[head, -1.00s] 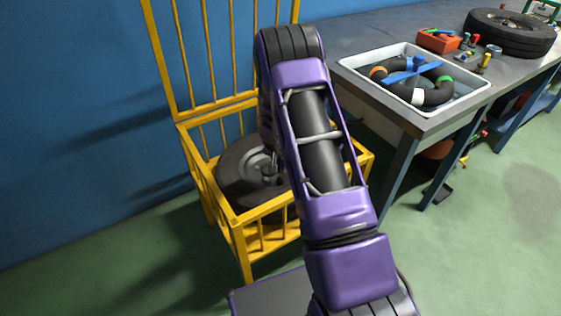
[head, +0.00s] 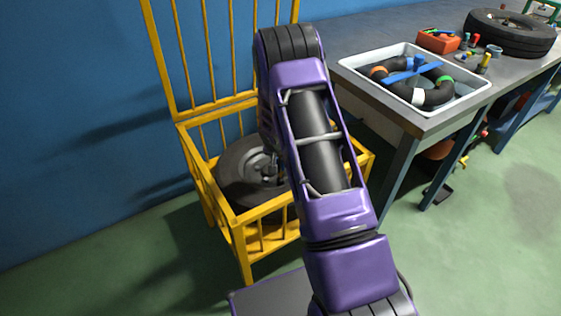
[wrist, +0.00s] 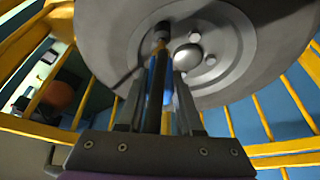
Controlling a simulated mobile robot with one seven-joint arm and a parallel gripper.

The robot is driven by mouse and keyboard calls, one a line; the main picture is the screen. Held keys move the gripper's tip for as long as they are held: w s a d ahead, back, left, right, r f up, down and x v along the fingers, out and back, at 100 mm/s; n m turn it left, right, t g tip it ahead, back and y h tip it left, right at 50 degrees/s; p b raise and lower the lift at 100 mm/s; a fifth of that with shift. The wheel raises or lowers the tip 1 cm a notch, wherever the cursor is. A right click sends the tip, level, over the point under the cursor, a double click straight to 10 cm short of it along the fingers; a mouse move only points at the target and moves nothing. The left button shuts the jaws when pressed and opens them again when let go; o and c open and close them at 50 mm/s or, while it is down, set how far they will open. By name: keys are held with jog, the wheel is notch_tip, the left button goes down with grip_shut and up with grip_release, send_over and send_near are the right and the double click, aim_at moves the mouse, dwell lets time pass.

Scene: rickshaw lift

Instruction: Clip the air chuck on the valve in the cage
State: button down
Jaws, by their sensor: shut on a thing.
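The yellow cage (head: 245,215) stands against the blue wall, with a wheel (head: 235,185) lying in it. In the wrist view the wheel's grey disc and hub (wrist: 187,57) fill the top. My gripper (wrist: 158,88) is shut on the air chuck (wrist: 167,85), a slim blue and dark piece. The chuck's dark end (wrist: 161,38) lies over the disc, left of the hub. The valve is not clearly visible, and I cannot tell whether the chuck touches it. In the head view my arm hides the gripper and part of the wheel.
Yellow cage bars (wrist: 262,118) surround the wheel closely. To the right is a workbench (head: 340,40) with a white tub (head: 455,108) holding a dark ring-shaped tube, a red box (head: 438,41) and a tire (head: 510,32). The green floor in front is clear.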

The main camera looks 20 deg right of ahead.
jog(key=shift+f, duration=1.1)
dwell(0.4)
jog(key=shift+r, duration=0.25)
dwell(0.4)
jog(key=shift+r+p, duration=0.7)
jog(key=shift+r, duration=0.4)
jog(key=shift+f+b, duration=0.2)
jog(key=shift+b, duration=0.5)
dwell(0.7)
jog(key=shift+f, duration=1.15)
dwell(1.1)
jog(key=shift+c, duration=1.2)
grip_release()
jog(key=shift+r, duration=0.15)
